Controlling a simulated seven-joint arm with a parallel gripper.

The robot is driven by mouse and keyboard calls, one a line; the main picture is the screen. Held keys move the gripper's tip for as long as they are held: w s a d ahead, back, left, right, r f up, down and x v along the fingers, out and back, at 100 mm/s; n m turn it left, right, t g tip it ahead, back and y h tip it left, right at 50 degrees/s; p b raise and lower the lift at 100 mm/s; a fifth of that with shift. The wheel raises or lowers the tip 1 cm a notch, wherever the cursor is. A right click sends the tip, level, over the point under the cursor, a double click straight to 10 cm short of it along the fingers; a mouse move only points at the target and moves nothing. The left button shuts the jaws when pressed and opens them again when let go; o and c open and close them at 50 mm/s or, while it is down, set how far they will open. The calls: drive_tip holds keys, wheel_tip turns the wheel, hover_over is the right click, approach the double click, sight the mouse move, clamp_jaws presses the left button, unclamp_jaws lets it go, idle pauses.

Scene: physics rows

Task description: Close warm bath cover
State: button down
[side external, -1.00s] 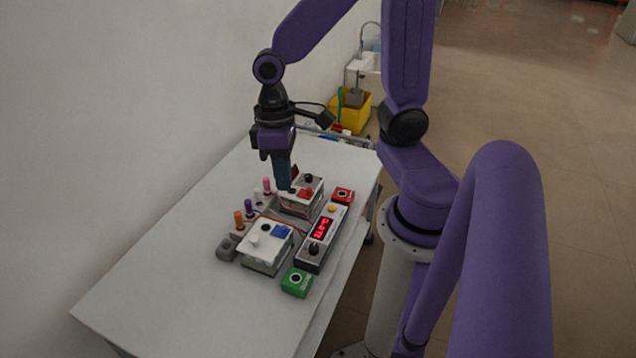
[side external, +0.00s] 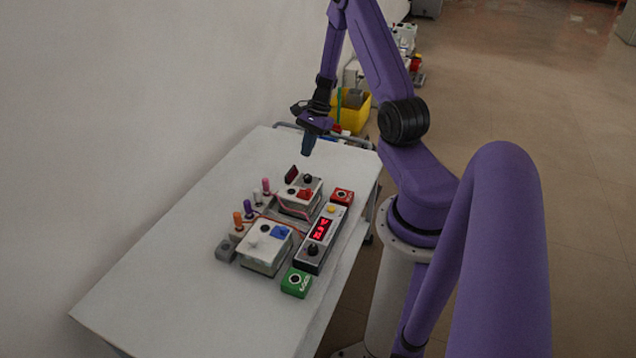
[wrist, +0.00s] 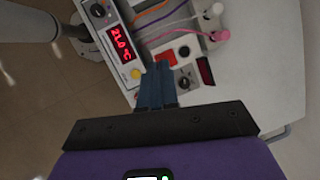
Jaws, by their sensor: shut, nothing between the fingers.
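The warm bath looks to be the rear white box (side external: 299,198) with a red square and a black knob on top; it also shows in the wrist view (wrist: 183,80). A dark red panel (side external: 291,174) stands up at its far left edge, and I take it for the cover; it also shows in the wrist view (wrist: 205,71). My gripper (side external: 307,150) is shut and empty, above the table behind the box and apart from it. In the wrist view my closed fingers (wrist: 156,85) overlap the near side of the box, hiding part of it.
A second white box (side external: 264,246) with a blue square stands in front. A controller with a red display (side external: 320,230) lies on the right, between a red button box (side external: 342,196) and a green one (side external: 296,282). Colored plugs with wires stand left. The table's front (side external: 150,300) is clear.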

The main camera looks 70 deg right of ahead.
drive_tip(key=s+d+f+m+t, duration=0.1)
drive_tip(key=s+d+f+m, duration=0.5)
drive_tip(key=s+d, duration=0.15)
approach(313, 194)
wheel_tip(313, 194, down, 4)
drive_tip(key=a, duration=0.1)
drive_tip(key=shift+w+a+f+h, duration=0.15)
drive_tip(key=shift+w+a+h, duration=0.15)
drive_tip(key=shift+w+a, duration=0.25)
drive_tip(key=shift+w, duration=0.1)
drive_tip(key=shift+w, duration=2.7)
